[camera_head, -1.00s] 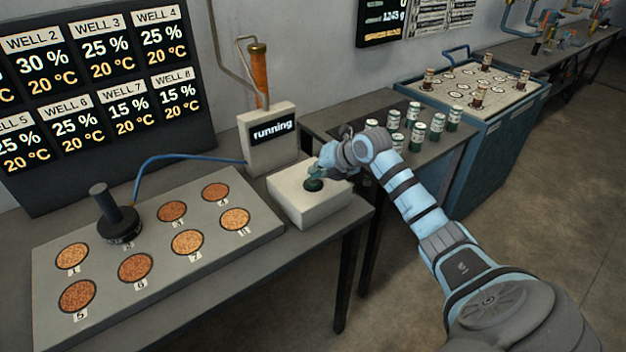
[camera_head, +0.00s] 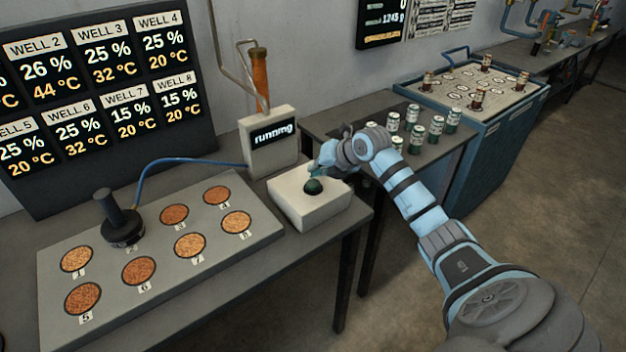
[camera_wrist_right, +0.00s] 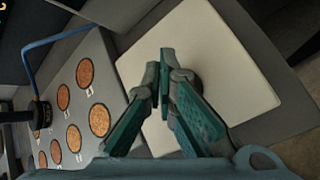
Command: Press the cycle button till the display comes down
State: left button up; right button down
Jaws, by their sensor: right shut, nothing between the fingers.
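The cycle button (camera_head: 313,187) is a dark dome on top of a white box (camera_head: 312,212) at the table's right end. My right gripper (camera_head: 316,170) is shut and empty, its fingertips just above and behind the button; the dome shows clear below them. In the right wrist view the shut fingers (camera_wrist_right: 166,75) point at the white box and largely hide the button. The small display (camera_head: 273,133) on a grey post reads "running". The large well display (camera_head: 95,90) shows well 2 at 26 % and 44 °C. My left gripper is not in view.
A grey plate (camera_head: 225,258) with several grain-filled wells lies left of the box, a black-handled probe (camera_head: 120,222) standing on it with a blue cable. Several green-and-white cans (camera_head: 437,128) stand behind my right arm. A blue cabinet (camera_head: 490,150) stands farther right.

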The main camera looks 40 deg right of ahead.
aim_at(316, 181)
notch_tip(316, 181, up, 5)
jog(key=p, duration=0.4)
jog(key=shift+p, duration=0.4)
jog(key=shift+f, duration=0.1)
dwell(0.5)
